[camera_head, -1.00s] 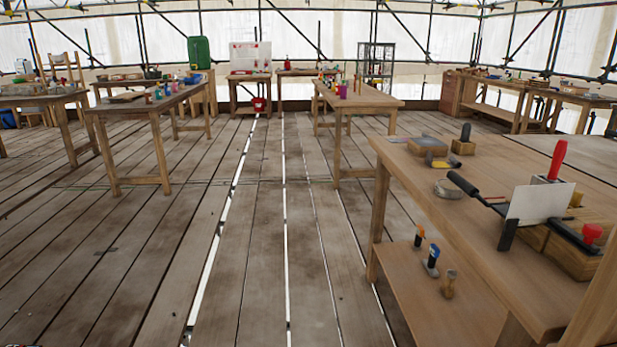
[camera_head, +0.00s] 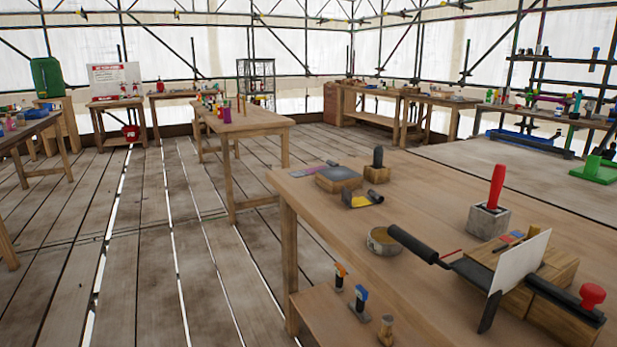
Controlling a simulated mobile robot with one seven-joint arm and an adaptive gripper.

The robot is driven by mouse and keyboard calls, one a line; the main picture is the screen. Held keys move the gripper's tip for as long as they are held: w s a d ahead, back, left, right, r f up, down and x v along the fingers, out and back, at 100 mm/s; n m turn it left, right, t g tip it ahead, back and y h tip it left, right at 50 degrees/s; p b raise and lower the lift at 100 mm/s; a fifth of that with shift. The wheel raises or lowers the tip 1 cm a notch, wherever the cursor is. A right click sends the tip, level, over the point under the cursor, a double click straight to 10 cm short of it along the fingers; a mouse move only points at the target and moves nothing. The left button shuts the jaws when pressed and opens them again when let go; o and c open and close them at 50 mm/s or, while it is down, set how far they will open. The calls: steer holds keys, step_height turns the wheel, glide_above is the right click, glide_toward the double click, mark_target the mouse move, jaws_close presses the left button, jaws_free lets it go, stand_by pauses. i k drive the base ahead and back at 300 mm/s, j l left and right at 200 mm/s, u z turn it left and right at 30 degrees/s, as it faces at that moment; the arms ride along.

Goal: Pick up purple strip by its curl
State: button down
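A small flat strip with a dull purple tint (camera_head: 328,163) lies at the far left end of the near workbench (camera_head: 430,190), beside a dark-topped block. It may be the purple strip; at this size I cannot make out a curl on it. A yellow and dark curved piece (camera_head: 362,200) lies nearer on the same bench. My gripper is not in view.
Near on the bench are a round tin (camera_head: 383,242), a red-handled tool in a grey block (camera_head: 490,205), and wooden blocks with a white sheet (camera_head: 519,262) and black-handled tool. Bare plank floor (camera_head: 140,250) lies left of the bench.

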mark_target(330, 164)
steer(key=i+j+z, duration=0.3)
steer(key=i+j, duration=0.25)
steer(key=i+j+z, duration=0.3)
steer(key=i+j, duration=0.3)
